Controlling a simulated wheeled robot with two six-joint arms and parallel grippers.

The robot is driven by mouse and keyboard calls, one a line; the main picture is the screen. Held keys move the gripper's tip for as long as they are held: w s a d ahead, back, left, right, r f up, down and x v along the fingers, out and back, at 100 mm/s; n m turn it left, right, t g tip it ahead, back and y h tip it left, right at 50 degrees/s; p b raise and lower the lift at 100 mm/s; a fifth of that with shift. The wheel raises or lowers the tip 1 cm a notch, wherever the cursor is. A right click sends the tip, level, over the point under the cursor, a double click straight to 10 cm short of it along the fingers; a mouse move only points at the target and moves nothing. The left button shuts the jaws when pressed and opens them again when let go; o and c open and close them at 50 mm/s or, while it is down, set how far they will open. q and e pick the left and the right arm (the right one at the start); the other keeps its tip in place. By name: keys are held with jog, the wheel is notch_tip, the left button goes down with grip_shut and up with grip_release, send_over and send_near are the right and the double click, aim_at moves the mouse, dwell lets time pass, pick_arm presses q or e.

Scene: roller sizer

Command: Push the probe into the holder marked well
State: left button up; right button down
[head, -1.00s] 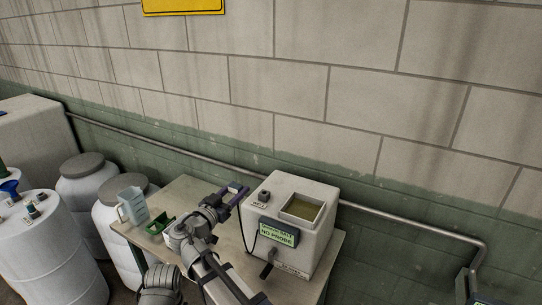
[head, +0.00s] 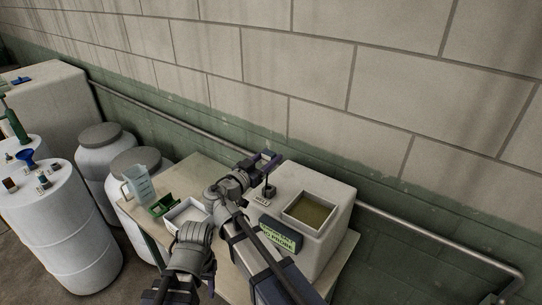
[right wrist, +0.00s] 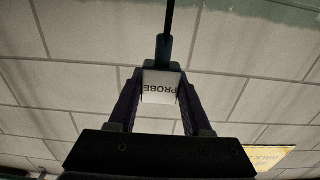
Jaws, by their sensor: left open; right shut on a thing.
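My right gripper (head: 268,160) is shut on the probe, whose white block (right wrist: 160,87) lettered PROBE sits between the fingers in the right wrist view. A dark shaft runs out from the block. In the head view this gripper is at the holder (head: 269,191), a small dark fitting beside the WELL label on top of the white box (head: 325,245). Whether the probe's tip is above the holder or inside it I cannot tell. My left gripper (head: 181,291) is open and empty low in the head view, partly cut off by the frame edge.
The box has an open square bath (head: 311,209) and a green display (head: 279,240) reading NO PROBE. On the table (head: 190,168) stand a clear jug (head: 140,183), a green tray (head: 163,205) and a white tray (head: 187,213). White drums (head: 60,235) stand left; a wall with a pipe is behind.

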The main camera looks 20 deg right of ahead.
jog(key=shift+f, duration=0.2)
notch_tip(320, 180, down, 6)
jog(key=b, duration=0.5)
jog(key=shift+r+b, duration=0.25)
jog(key=shift+b, duration=0.15)
jog(key=shift+f+b, duration=1.95)
dwell(0.9)
jog(key=shift+c, duration=1.3)
grip_release()
jog(key=shift+s, duration=0.15)
